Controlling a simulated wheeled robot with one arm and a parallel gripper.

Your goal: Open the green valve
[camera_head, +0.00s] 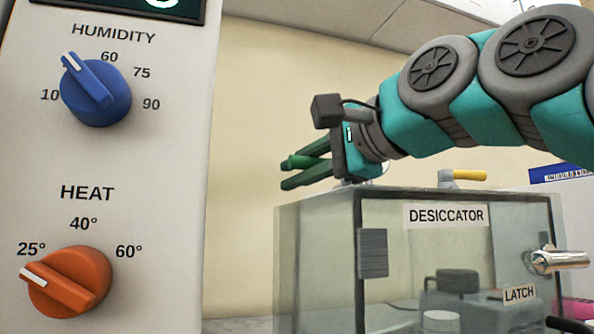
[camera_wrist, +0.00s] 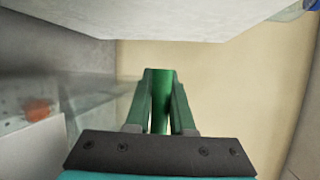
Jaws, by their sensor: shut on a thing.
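The green valve's handle (camera_head: 300,162) shows as a brighter green bar between the dark green fingers of my gripper (camera_head: 291,172), above the left end of the desiccator (camera_head: 408,260). In the wrist view the green handle (camera_wrist: 160,100) lies between the two fingers of my gripper (camera_wrist: 160,88), which are shut on it. The valve's base and pipe are hidden, so how far it is turned cannot be told.
A panel with a blue humidity knob (camera_head: 95,90) and an orange heat knob (camera_head: 68,283) stands close at left. A yellow handle (camera_head: 468,175) sits on the desiccator top, and a metal latch handle (camera_head: 558,260) is on its front. A beige wall (camera_head: 255,110) is behind.

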